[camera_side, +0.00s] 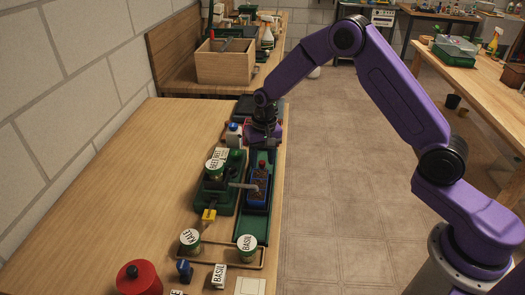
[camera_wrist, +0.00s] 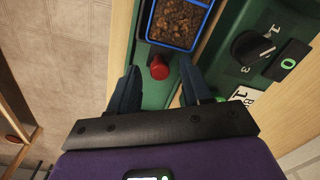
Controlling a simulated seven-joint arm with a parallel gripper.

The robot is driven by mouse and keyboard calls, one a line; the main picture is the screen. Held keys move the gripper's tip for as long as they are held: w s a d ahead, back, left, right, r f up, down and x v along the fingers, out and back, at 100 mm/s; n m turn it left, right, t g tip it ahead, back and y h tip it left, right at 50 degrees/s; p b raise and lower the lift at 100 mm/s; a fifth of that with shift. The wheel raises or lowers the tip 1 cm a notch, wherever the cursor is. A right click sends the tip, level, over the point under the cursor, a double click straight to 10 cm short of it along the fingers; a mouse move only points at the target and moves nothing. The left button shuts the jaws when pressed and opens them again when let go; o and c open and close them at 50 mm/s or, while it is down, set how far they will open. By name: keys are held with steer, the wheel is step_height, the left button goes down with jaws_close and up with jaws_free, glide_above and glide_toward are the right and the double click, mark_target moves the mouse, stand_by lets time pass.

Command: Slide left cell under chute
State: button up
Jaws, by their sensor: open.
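A blue tray (camera_side: 258,190) of dark soil sits in a long green channel (camera_side: 249,226). In the wrist view the tray (camera_wrist: 149,24) shows a divider between cells at the top edge. A pale chute (camera_side: 242,186) reaches from the green dispenser (camera_side: 212,194) over the tray; which cell lies under its mouth is hard to tell. A red knob (camera_side: 262,164) stands at the tray's far end. My gripper (camera_side: 263,143) is low over the channel, beyond the knob. In the wrist view my open gripper (camera_wrist: 159,64) has a fingertip on each side of the red knob (camera_wrist: 159,70), with gaps.
A black dial (camera_wrist: 253,46) and a small display reading 0 (camera_wrist: 294,54) are on the green housing. Labelled jars (camera_side: 190,241) and a red pot (camera_side: 139,279) stand nearer the camera. The table's left side is clear. A wooden box (camera_side: 226,65) stands behind.

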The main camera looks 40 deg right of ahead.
step_height(320, 180, up, 17)
steer(key=shift+s+d+r, duration=0.15)
steer(key=shift+d+r, duration=0.05)
steer(key=shift+d, duration=0.15)
stand_by(0.4)
steer(key=s+a+r+n, duration=0.15)
steer(key=s+n, duration=0.25)
steer(key=s, duration=0.6)
steer(key=s+a+n, duration=0.3)
steer(key=s+n, duration=0.1)
steer(key=s, duration=0.5)
steer(key=s+d+f+n, duration=0.1)
steer(key=s+d+n, duration=0.2)
steer(key=s, duration=0.6)
steer(key=s+d+f+n, duration=0.2)
steer(key=s+d+n, duration=0.2)
steer(key=s, duration=0.5)
steer(key=shift+s+f+n, duration=0.3)
steer(key=shift+s+n, duration=0.1)
steer(key=shift+n, duration=0.2)
